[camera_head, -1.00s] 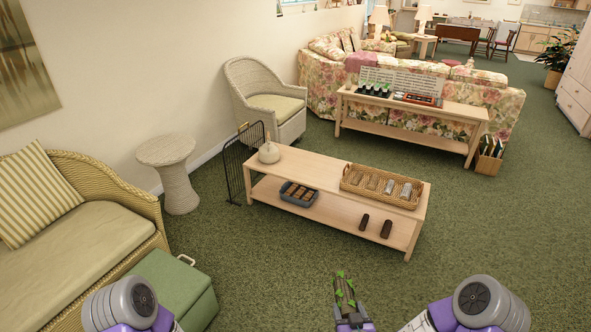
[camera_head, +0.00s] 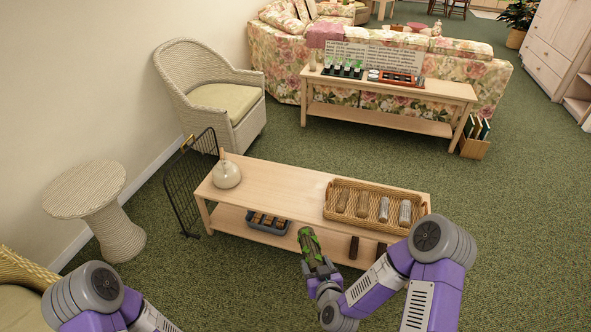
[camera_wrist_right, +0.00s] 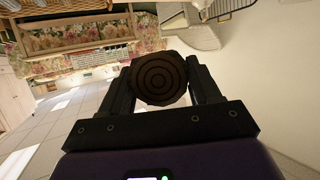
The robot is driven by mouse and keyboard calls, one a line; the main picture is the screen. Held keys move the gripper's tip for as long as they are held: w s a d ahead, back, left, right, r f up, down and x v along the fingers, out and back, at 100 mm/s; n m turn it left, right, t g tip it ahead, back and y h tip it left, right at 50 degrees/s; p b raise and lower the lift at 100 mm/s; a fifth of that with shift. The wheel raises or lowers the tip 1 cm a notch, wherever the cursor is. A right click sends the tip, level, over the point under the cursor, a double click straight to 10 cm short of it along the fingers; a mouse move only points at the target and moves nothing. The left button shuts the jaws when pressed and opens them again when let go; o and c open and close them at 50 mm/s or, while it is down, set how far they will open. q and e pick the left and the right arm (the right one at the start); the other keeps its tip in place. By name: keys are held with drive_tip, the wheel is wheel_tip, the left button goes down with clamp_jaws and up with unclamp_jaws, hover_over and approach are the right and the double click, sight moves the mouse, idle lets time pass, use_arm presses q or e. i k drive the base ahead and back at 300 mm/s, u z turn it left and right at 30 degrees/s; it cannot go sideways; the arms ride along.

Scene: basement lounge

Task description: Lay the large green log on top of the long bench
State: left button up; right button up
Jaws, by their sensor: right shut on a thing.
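The green log (camera_head: 309,242), brown with bright green patches, is held in my right gripper (camera_head: 316,264). In the head view it stands out from the jaws in front of the long wooden bench (camera_head: 283,181), overlapping its lower shelf in the picture. In the right wrist view the log's round dark end (camera_wrist_right: 160,79), with rings, sits between the two black fingers. The bench's top is bare between a pale round vase and a wicker tray. My left arm enters at bottom left, but its gripper is out of frame.
The bench carries the vase (camera_head: 227,176) at left and the wicker tray (camera_head: 422,207) with several logs at right. Its lower shelf holds a blue bin (camera_head: 250,224) and two dark logs. A black metal screen (camera_head: 184,190) stands at its left end. Another table (camera_head: 440,90) stands behind.

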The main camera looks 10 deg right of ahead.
sight(297, 198)
drive_tip(key=i, duration=1.65)
drive_tip(key=u, duration=1.75)
drive_tip(key=i, duration=0.85)
drive_tip(key=z, duration=2.3)
